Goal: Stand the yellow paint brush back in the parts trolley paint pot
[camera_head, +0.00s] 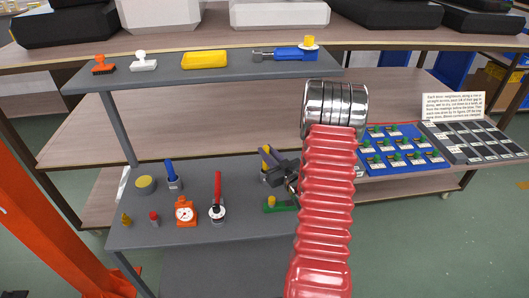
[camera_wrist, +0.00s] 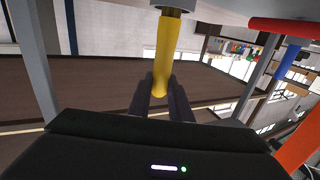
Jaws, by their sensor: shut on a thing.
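My gripper (camera_head: 280,172) is low over the right half of the parts trolley's lower shelf (camera_head: 140,233). It is shut on the yellow paint brush (camera_head: 266,156), whose handle top shows just left of the jaws. In the wrist view the yellow handle (camera_wrist: 165,50) lies between the two dark fingers (camera_wrist: 163,92). The handle runs into a grey round part (camera_wrist: 172,4) at the picture's top edge; I cannot tell whether this is the brush's collar or a pot. My gripper hides the brush's lower end in the head view. No empty paint pot is clearly visible.
A green block (camera_head: 280,206) lies just below my gripper. The trolley's upper shelf (camera_head: 215,67) overhangs behind.

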